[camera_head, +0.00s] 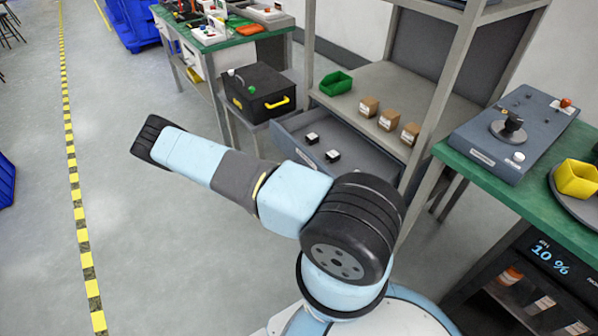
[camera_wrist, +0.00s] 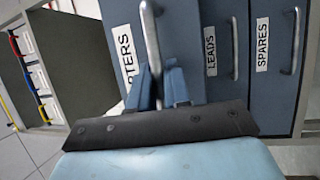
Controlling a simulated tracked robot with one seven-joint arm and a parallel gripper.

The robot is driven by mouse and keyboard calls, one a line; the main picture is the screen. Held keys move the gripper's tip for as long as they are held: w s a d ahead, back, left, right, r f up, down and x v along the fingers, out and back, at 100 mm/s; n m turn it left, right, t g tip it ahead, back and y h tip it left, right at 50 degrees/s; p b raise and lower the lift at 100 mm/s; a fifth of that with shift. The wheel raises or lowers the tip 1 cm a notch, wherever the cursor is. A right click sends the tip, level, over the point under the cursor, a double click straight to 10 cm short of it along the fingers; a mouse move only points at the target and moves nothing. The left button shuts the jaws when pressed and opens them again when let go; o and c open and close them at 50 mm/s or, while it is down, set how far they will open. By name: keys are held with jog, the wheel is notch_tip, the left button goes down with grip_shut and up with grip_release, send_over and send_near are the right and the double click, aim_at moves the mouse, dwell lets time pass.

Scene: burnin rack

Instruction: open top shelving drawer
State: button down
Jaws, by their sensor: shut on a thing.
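The top shelving drawer (camera_head: 349,134) stands pulled out from under the shelf in the head view, with two small black and white items inside. In the wrist view its blue front (camera_wrist: 180,40) carries a label partly hidden, ending in "PTERS", and stands nearer than the fronts beside it. A grey bar handle (camera_wrist: 151,35) runs down that front. My gripper (camera_wrist: 163,78) is shut on this handle, with a blue finger on each side. My gripper is hidden in the head view, where my arm covers part of the drawer's front.
Drawers labelled LEADS (camera_wrist: 226,60) and SPARES (camera_wrist: 272,60) are closed in the wrist view. A green bin (camera_head: 336,83) and small cartons (camera_head: 389,119) sit on the shelf. A black case (camera_head: 260,92) stands left of the drawer.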

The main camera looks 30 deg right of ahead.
jog(key=c, duration=1.4)
grip_release()
jog(key=shift+f, duration=0.25)
jog(key=shift+c, duration=0.2)
jog(key=shift+r, duration=0.15)
jog(key=v, duration=1.4)
